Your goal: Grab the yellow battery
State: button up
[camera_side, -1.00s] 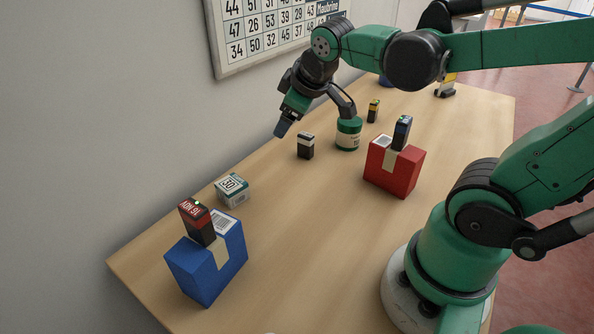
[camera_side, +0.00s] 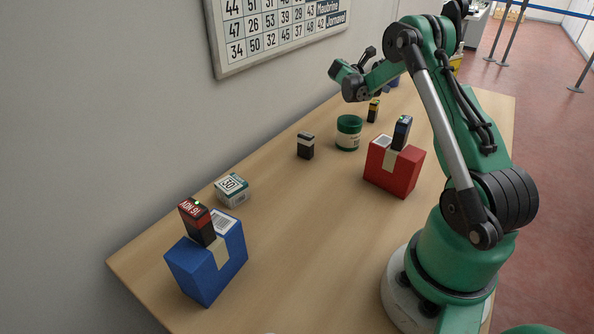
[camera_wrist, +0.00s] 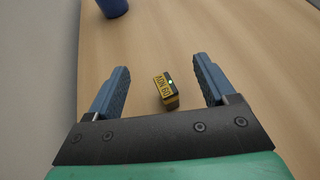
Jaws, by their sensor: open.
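The yellow battery (camera_wrist: 166,92) is a small yellow and black block with dark lettering and a lit green dot on top. In the wrist view it lies between and slightly below the line of the fingertips, with table visible on both sides of it. My gripper (camera_wrist: 161,64) is open, a blue finger on either side of the battery, neither seen touching it. In the side view a black battery with a yellow band (camera_side: 373,110) stands behind the green jar and appears to be the same one. My arm reaches over the table's far part there.
A blue cup (camera_wrist: 113,6) is beyond. A blue box (camera_side: 206,266) with a red battery (camera_side: 196,221) and a small carton (camera_side: 231,189) stand in front.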

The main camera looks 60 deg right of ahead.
aim_at(371, 105)
notch_tip(371, 105, down, 3)
jog(key=f, duration=0.2)
jog(key=d+f, duration=0.1)
jog(key=shift+s+d+f, duration=0.1)
jog(key=shift+d+f, duration=0.1)
jog(key=shift+f, duration=0.15)
jog(key=shift+s+d+f, duration=0.1)
jog(key=shift+d+f, duration=0.15)
jog(key=shift+d, duration=0.3)
grip_shut()
